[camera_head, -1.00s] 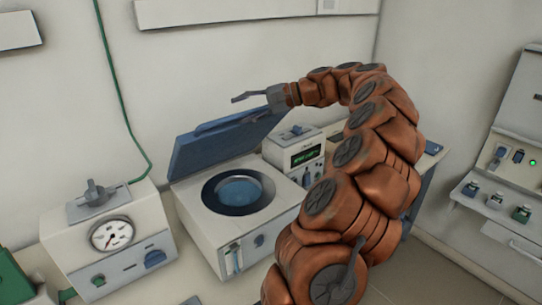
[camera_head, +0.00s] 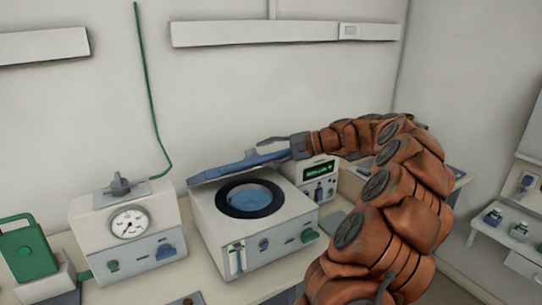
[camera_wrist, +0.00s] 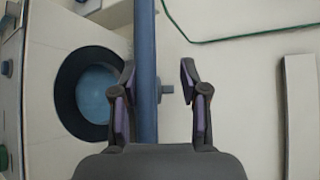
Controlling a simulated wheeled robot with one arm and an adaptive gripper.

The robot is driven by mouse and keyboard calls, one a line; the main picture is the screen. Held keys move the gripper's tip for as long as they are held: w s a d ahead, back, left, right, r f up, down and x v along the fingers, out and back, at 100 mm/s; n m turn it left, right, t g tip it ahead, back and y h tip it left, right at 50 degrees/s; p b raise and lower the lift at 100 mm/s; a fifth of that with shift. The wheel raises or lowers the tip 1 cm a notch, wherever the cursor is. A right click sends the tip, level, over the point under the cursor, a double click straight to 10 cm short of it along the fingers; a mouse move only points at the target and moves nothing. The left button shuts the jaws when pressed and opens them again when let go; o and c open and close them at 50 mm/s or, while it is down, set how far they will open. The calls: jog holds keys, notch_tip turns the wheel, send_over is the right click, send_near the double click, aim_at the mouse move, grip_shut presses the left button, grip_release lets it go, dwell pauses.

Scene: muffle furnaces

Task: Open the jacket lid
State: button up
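The jacket lid (camera_head: 235,165) is a flat blue panel raised at the back of a white box-shaped unit (camera_head: 270,237). The round opening (camera_head: 250,198) of the unit, dark-rimmed with a blue inside, is uncovered. In the wrist view the lid (camera_wrist: 147,60) is an edge-on blue strip, with a small grey knob (camera_wrist: 168,89) on its wall side. My gripper (camera_head: 268,147) is at the lid's upper right end. In the wrist view my gripper (camera_wrist: 156,78) is open, one finger on each side of the strip, with a visible gap on the knob side. Contact on the other side is unclear.
A white unit with a dial gauge (camera_head: 130,222) stands left of the lidded unit. A unit with a green display (camera_head: 318,172) stands close behind its right side, near my arm. The wall is close behind the lid. A green device (camera_head: 27,250) is at far left.

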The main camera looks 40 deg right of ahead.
jog(key=shift+d+r, duration=0.1)
jog(key=shift+s+d+r, duration=0.3)
jog(key=shift+s, duration=0.05)
jog(key=r+p+v, duration=0.1)
jog(key=p+v, duration=0.1)
jog(key=v, duration=0.5)
jog(key=shift+d+r+p, duration=0.25)
jog(key=shift+d+p, duration=0.1)
jog(key=shift+d, duration=0.05)
dwell(0.5)
jog(key=shift+w, duration=0.1)
dwell(0.6)
